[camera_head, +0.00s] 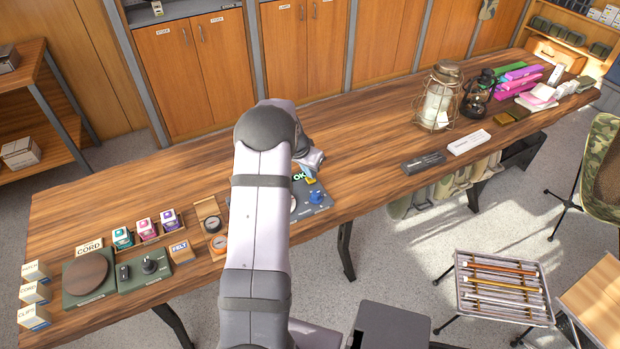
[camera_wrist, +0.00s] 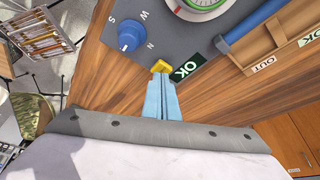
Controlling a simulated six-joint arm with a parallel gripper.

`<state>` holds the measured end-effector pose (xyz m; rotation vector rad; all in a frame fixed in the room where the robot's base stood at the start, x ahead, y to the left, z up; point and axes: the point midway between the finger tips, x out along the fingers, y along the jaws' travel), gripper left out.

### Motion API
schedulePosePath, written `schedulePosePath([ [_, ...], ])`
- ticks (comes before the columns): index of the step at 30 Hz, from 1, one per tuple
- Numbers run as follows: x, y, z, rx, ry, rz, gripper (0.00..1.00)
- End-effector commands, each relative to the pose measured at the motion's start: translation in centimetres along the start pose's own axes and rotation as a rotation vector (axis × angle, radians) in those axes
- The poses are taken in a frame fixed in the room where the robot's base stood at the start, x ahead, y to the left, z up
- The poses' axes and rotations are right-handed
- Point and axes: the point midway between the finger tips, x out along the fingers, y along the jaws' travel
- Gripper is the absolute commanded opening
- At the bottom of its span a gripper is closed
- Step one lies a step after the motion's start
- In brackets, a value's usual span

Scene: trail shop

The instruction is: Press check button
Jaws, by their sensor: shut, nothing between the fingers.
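A dark grey panel (camera_wrist: 150,22) carries a blue knob (camera_wrist: 130,36) with the letters W, S and N around it, and a round dial (camera_wrist: 204,6). At the panel's edge is a small yellow block (camera_wrist: 160,67), possibly the check button, beside a dark green OK label (camera_wrist: 186,70). My gripper (camera_wrist: 164,82) is shut and empty, with its pale blue fingers pointing at the yellow block. I cannot tell whether they touch it. In the head view, the blue knob (camera_head: 317,196) shows right of my arm, which hides much of the panel.
A wooden tray (camera_wrist: 275,42) with an OUT label and a blue rod (camera_wrist: 252,34) lie beside the panel. Small boxes and a dark round disc (camera_head: 85,275) stand left of my arm. A lantern (camera_head: 438,97) stands at right. The tabletop behind my arm is clear.

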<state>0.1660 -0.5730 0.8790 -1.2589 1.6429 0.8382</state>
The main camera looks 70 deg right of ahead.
Motion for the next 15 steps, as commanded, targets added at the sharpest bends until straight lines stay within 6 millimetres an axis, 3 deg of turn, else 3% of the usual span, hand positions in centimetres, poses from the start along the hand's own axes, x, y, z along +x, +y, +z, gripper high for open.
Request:
schedulePosePath([
  [15,-3.9,-0.1,-1.8,0.001,0.003,-0.002,0.00],
])
